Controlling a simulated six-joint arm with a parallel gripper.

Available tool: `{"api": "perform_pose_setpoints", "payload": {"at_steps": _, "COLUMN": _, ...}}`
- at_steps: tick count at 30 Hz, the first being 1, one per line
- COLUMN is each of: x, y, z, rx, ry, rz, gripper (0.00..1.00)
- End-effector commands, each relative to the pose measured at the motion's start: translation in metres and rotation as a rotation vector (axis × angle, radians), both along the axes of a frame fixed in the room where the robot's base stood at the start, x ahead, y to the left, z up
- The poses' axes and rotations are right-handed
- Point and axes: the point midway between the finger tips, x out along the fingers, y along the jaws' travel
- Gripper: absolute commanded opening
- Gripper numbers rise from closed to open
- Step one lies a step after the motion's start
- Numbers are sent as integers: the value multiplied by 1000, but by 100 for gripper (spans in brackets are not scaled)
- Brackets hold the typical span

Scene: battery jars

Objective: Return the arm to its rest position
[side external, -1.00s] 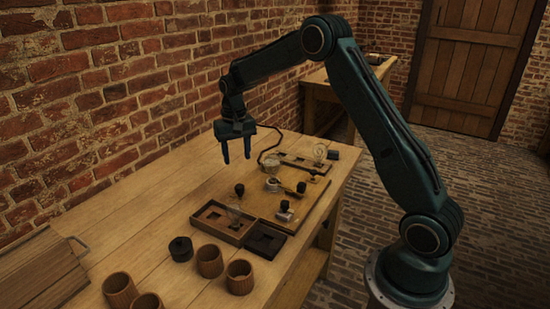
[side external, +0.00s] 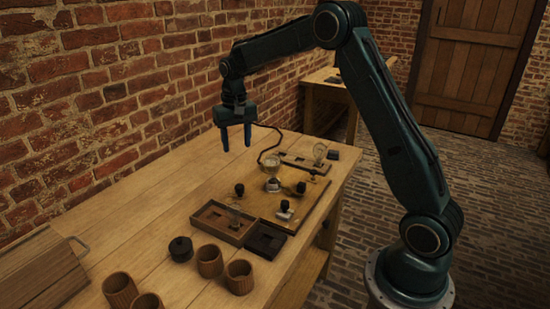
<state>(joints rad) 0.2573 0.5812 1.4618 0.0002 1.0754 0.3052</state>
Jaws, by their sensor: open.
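My gripper (side external: 236,142) hangs above the workbench (side external: 150,230), near the brick wall, with its two fingers pointing down. The fingers are apart with nothing between them. It is clear of the things on the bench, up and to the left of the wooden board (side external: 312,197). My arm rises from its base at the right and bends over the bench.
The board carries a glass globe-like piece (side external: 272,170) and small black knobs. A clear bulb (side external: 320,152) stands behind. In front are a compartmented wooden tray (side external: 220,232), a dark tray (side external: 266,240), a black jar (side external: 181,249), several brown cups (side external: 210,261) and a wooden box (side external: 40,270).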

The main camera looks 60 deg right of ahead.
Motion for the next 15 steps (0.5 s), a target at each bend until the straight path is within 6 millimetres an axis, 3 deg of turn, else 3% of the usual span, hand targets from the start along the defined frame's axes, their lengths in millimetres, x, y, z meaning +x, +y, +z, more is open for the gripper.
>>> {"api": "perform_pose_setpoints", "payload": {"at_steps": 15, "x": -76, "y": 53, "z": 90, "rx": -37, "ry": -128, "rz": 154, "gripper": 49}}
